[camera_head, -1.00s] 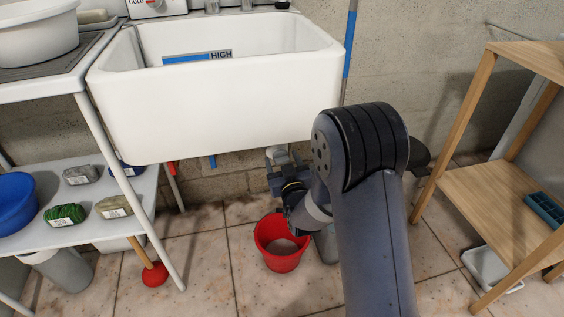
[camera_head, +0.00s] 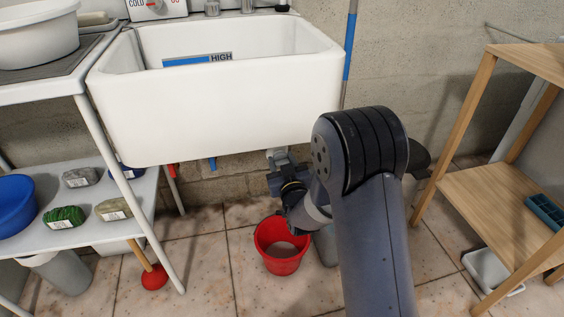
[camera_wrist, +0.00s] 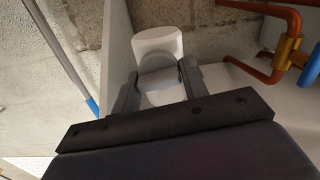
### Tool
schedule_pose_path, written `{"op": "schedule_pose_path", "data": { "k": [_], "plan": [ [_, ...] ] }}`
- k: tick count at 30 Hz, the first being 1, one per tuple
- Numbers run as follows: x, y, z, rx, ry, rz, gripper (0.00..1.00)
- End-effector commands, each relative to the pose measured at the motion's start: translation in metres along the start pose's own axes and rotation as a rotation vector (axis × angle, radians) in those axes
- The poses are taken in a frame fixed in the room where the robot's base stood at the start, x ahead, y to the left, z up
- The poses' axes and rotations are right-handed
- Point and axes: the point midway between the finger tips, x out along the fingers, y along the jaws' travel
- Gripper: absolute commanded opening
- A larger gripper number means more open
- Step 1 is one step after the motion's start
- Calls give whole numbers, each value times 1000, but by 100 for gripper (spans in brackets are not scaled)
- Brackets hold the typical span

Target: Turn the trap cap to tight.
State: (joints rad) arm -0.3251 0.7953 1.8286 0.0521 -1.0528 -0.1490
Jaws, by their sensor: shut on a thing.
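A white trap body (camera_wrist: 158,42) shows just beyond the cap. In the head view my gripper (camera_head: 284,166) is under the front of the white sink (camera_head: 220,110), at the white drain part (camera_head: 275,154). My arm and gripper hide most of the trap there. No mark telling how tight the cap is can be seen.
A red bucket (camera_head: 283,267) stands on the floor below my gripper. Copper pipes (camera_wrist: 262,72) with a brass fitting (camera_wrist: 289,50) run at the right in the wrist view. A white shelf (camera_head: 75,235) stands left, a wooden rack (camera_head: 490,200) right.

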Motion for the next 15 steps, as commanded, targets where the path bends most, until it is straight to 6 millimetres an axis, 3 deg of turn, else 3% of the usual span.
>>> {"op": "schedule_pose_path", "data": {
  "k": [15],
  "plan": [
    [0,1,0,140,1,0,19]
  ]
}}
